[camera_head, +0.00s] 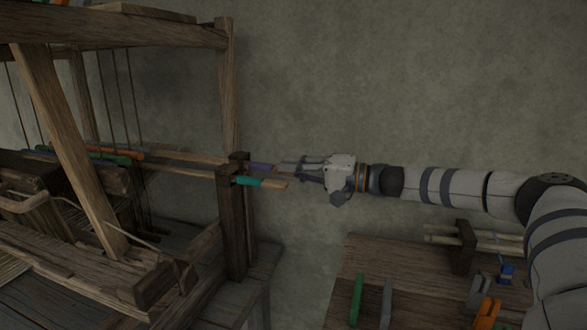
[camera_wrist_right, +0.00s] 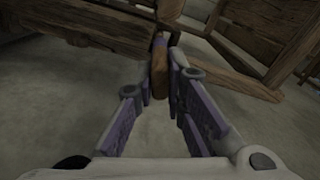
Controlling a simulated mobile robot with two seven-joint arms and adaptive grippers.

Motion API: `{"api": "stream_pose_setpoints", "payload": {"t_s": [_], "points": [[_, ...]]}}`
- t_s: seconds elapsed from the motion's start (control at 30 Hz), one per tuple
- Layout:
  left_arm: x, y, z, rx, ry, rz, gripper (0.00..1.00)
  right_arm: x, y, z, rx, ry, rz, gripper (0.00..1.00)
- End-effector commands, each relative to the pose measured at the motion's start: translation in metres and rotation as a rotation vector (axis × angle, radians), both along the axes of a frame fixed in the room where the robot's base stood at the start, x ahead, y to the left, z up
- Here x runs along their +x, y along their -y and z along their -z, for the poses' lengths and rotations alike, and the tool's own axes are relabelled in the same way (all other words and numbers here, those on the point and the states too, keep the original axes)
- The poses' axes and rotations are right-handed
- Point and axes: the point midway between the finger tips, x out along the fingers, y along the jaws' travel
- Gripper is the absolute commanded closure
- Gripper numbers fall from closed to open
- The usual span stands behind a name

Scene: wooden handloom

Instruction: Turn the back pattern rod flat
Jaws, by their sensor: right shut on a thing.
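Two flat wooden pattern rods stick out to the right of the loom's dark post. The back rod has a purple band (camera_head: 262,167); the front rod has a teal band (camera_head: 249,181) and a bare wooden tip. My right gripper (camera_head: 298,169) reaches in from the right and is shut on the end of the purple-banded back rod. In the right wrist view the rod's brown end (camera_wrist_right: 160,75) lies between the fingertips, its narrow side toward the camera. The fingers partly hide the rod's end. My left gripper is not in view.
The wooden loom frame (camera_head: 228,90) fills the left side, with slanted beams and hanging cords. A wooden table (camera_head: 420,285) at lower right holds a green bar (camera_head: 357,298), a grey bar (camera_head: 386,302), orange and blue pieces, and a rack with pale rods (camera_head: 440,235).

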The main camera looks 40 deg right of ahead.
Motion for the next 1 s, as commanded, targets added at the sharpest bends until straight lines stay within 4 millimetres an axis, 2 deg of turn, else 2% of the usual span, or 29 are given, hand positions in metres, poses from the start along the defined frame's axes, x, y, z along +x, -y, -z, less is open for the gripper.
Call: {"api": "stream_pose_setpoints", "payload": {"t_s": [0.5, 1.0], "points": [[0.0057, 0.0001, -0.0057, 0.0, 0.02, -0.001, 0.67, -0.0003, -0.0014, 0.0021, 0.256, -0.136, -0.004, 1.0], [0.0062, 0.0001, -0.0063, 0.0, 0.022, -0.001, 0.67, -0.0002, -0.0013, 0.0031, 0.298, -0.159, -0.004, 1.0]]}}
